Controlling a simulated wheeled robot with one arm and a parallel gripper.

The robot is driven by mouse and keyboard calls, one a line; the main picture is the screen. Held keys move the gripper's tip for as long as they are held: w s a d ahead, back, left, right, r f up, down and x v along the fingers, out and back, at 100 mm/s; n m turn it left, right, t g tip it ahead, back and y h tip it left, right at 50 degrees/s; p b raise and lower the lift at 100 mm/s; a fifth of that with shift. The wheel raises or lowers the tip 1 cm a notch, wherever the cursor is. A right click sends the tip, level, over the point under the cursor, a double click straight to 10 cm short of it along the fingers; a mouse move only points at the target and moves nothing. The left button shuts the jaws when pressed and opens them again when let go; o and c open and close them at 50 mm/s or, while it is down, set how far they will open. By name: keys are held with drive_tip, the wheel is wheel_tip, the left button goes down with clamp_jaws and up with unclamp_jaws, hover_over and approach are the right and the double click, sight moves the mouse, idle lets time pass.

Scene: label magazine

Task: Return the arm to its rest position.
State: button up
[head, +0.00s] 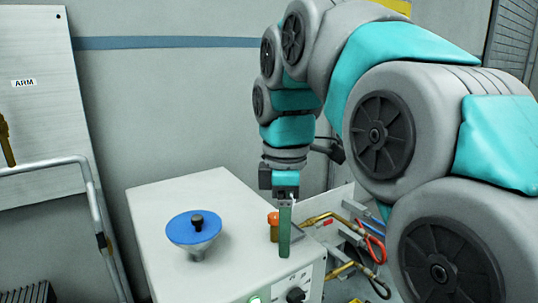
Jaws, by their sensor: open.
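My arm curves in from the right, in grey and teal, and bends down to my gripper (285,196) over the right part of a pale machine housing (165,245). My gripper points down and is open. A flat green upright piece (284,235) is directly below it; I cannot tell whether the two touch. An orange-topped brown piece (273,226) stands just left of the green piece and is partly hidden by it.
A blue disc with a black knob (194,227) sits on the housing's top. Brass-ended tools and red and blue hoses (370,245) crowd the right side. A grey tubular rail (60,163) and a panel marked ARM (40,120) are at left.

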drive_tip(key=s+d+f+m, duration=0.6)
drive_tip(key=s+f+m, duration=0.2)
drive_tip(key=s+f, duration=0.3)
drive_tip(key=s+d+f+m+g, duration=0.1)
drive_tip(key=s+d+f+m, duration=0.5)
drive_tip(key=s+f+m, duration=0.3)
wheel_tip(320, 180, down, 2)
drive_tip(key=shift+s+d+f+g, duration=0.2)
drive_tip(key=shift+s+g, duration=0.1)
drive_tip(key=shift+s, duration=0.75)
idle(0.3)
